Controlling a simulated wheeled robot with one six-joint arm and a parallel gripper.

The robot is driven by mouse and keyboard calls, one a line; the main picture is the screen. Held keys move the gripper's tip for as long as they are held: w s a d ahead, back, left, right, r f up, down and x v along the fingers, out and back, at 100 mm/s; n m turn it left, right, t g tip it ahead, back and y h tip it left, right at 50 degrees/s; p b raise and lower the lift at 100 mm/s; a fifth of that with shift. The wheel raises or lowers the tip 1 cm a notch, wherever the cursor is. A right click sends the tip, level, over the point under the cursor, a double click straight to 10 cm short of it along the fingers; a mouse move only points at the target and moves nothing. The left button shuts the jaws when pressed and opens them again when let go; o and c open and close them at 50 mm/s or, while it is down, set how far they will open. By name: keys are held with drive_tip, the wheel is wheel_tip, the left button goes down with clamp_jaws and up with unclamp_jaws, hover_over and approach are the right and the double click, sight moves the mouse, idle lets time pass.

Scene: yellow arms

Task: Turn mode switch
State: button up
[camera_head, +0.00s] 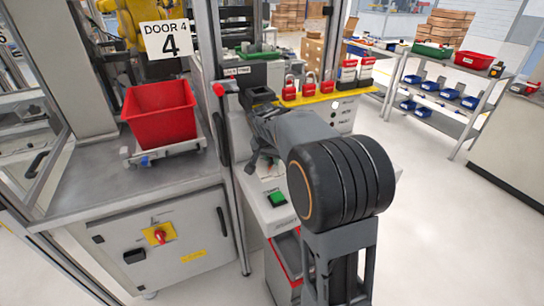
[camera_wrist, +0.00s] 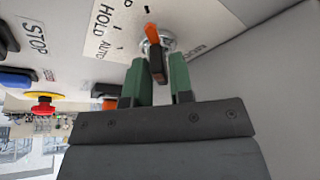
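The mode switch (camera_wrist: 153,43) shows in the wrist view as a silver round base with an orange and black lever, on a pale panel printed with HOLD and AUTO. The orange end points up in the picture, slightly left. My gripper (camera_wrist: 160,75) has two green fingers, apart, one on each side of the lever's black lower end. A narrow gap shows beside the lever; I cannot tell whether either finger touches it. In the head view, my arm hides the switch and most of the gripper, at the workstation beside the door 4 machine.
A red and yellow stop button (camera_wrist: 43,103) and a blue button (camera_wrist: 17,78) lie left in the wrist view. In the head view, a red bin (camera_head: 160,112) stands left, red padlocks (camera_head: 309,84) line a yellow rail behind my arm, and floor is clear right.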

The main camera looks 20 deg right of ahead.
clamp_jaws()
drive_tip(key=shift+n, duration=0.4)
drive_tip(key=n, duration=0.2)
drive_tip(key=n+t+y, duration=0.1)
drive_tip(key=n, duration=0.1)
drive_tip(key=shift+d+y, duration=0.1)
drive_tip(key=shift+y, duration=0.2)
drive_tip(key=n+y, duration=0.1)
drive_tip(key=n, duration=0.2)
drive_tip(key=shift+n, duration=0.3)
drive_tip(key=n+y+b, duration=0.2)
drive_tip(key=n, duration=0.2)
drive_tip(key=shift+d+n, duration=0.1)
drive_tip(key=shift+n, duration=0.2)
drive_tip(key=n+y, duration=0.1)
drive_tip(key=n, duration=0.1)
drive_tip(key=n+b, duration=0.1)
drive_tip(key=n, duration=0.1)
drive_tip(key=shift+n+g+y, duration=0.3)
drive_tip(key=shift+g+y, duration=0.1)
drive_tip(key=shift+n, duration=0.3)
drive_tip(key=shift+o, duration=1.8)
unclamp_jaws()
